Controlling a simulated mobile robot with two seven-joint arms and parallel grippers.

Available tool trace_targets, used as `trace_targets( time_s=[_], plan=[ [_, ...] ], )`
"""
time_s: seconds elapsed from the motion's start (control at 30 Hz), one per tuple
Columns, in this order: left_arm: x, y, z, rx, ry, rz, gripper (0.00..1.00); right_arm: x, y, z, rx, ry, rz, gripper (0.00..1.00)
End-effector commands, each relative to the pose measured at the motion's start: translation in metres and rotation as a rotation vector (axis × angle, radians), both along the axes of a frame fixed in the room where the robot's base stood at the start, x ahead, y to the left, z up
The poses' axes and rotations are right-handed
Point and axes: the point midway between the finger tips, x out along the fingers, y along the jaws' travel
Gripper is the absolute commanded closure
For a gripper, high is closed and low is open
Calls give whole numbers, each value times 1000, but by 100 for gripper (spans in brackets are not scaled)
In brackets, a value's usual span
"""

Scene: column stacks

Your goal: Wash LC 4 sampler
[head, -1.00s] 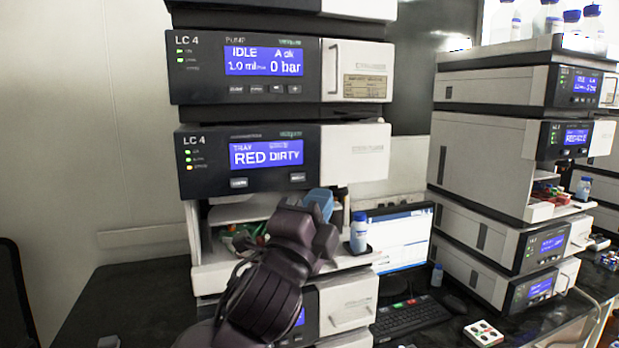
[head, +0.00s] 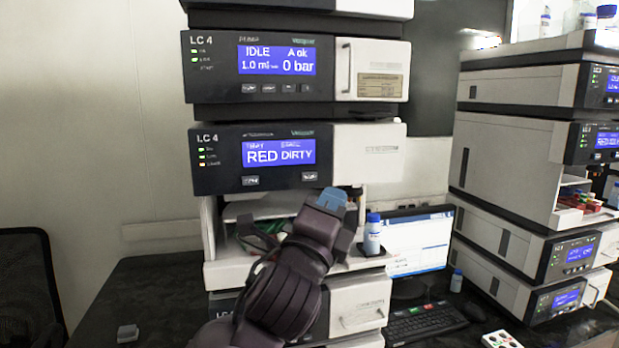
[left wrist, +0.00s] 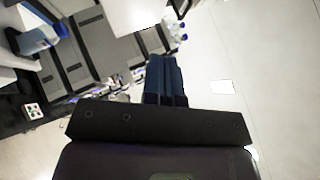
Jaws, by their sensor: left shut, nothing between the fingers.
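The LC 4 sampler (head: 255,150) is the module below the LC 4 pump. Its blue display (head: 279,152) reads RED under TRAY and DIRTY beside it. Three small lamps, two green and one orange, are at its left. Two buttons sit under the display, a left one (head: 250,181) and a right one (head: 310,177). My left gripper (head: 331,199), with blue fingers, is shut and empty, just below and right of the right button. I cannot tell whether it touches the panel. Its fingers also show together in the left wrist view (left wrist: 165,80). My right gripper is out of view.
The LC 4 pump (head: 270,70) above reads IDLE and 0 bar. A blue-capped bottle (head: 372,235) stands on the ledge right of my gripper, below the sampler. A monitor (head: 420,242), a keyboard (head: 425,322) and another instrument stack (head: 510,150) are at the right.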

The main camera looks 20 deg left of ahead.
Motion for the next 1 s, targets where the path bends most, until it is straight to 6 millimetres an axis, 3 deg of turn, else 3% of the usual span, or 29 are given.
trace_targets(
  time_s=[0.57,0.7,1.0],
  plan=[
    [50,34,-2,0,0,1,100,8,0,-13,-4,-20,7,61],
    [61,41,0,2,1,1,100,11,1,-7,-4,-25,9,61],
    [72,48,0,-1,0,0,100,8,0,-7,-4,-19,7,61]
  ],
)
